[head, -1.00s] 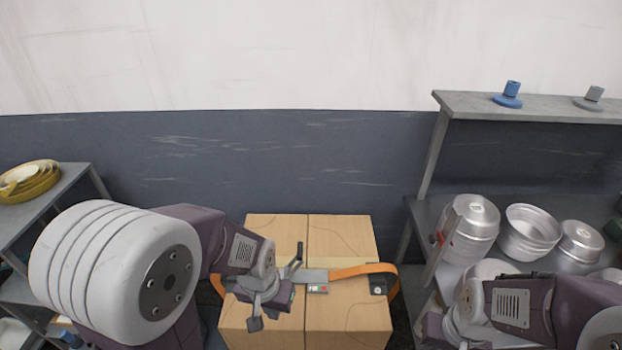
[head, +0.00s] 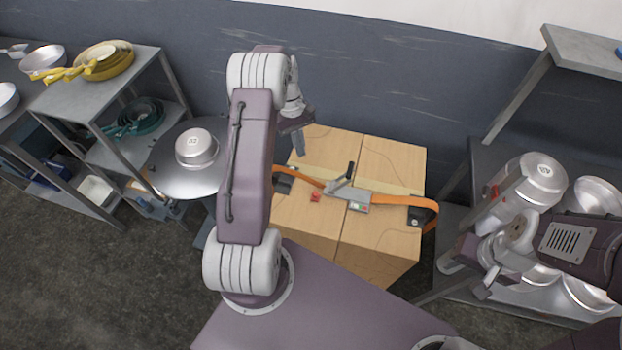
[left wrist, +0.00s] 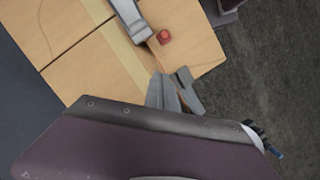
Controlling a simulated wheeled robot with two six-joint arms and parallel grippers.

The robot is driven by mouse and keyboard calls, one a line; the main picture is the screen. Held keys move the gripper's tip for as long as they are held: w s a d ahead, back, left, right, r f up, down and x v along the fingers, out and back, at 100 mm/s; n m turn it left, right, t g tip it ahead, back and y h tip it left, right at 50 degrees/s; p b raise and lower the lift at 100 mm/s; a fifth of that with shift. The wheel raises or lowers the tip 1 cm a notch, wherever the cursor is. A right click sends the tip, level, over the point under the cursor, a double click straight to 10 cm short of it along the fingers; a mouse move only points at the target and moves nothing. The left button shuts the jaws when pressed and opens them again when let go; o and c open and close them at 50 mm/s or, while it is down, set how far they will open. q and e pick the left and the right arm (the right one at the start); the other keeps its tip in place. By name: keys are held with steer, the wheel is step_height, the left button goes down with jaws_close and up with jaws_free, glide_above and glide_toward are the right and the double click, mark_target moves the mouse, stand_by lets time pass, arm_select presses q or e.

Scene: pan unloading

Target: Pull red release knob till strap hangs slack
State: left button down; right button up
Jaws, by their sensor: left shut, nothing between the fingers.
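The red release knob (head: 316,197) sits on the carton (head: 310,228) beside the strap's grey buckle (head: 349,193), whose dark lever stands up. The knob also shows in the left wrist view (left wrist: 164,37). The orange strap (head: 392,200) runs across the carton top and bows out at the right edge; I cannot tell how tight it is. My left gripper (head: 300,146) is shut and empty, above the carton's back left part, apart from the knob. Its fingers show in the left wrist view (left wrist: 178,92). My right gripper (head: 480,280) is at the right shelf; its jaws are unclear.
A rack with metal pots (head: 540,175) stands right of the carton. A round table (head: 180,178) with a lidded pot (head: 196,148) stands to the left. A shelf with yellow pans (head: 105,62) is at the far left. Open floor lies at the front left.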

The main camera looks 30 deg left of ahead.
arm_select(q)
steer(key=x, duration=0.9)
steer(key=shift+d+f+p, duration=0.1)
steer(key=shift+p, duration=0.25)
steer(key=d, duration=0.1)
steer(key=s+d+f+p, duration=0.1)
steer(key=shift+s+d+f, duration=0.25)
steer(key=shift+s+d, duration=0.05)
steer(key=shift+d, duration=0.05)
steer(key=shift+s+d+f, duration=0.15)
steer(key=shift+s+d, duration=0.1)
steer(key=shift+d, duration=0.15)
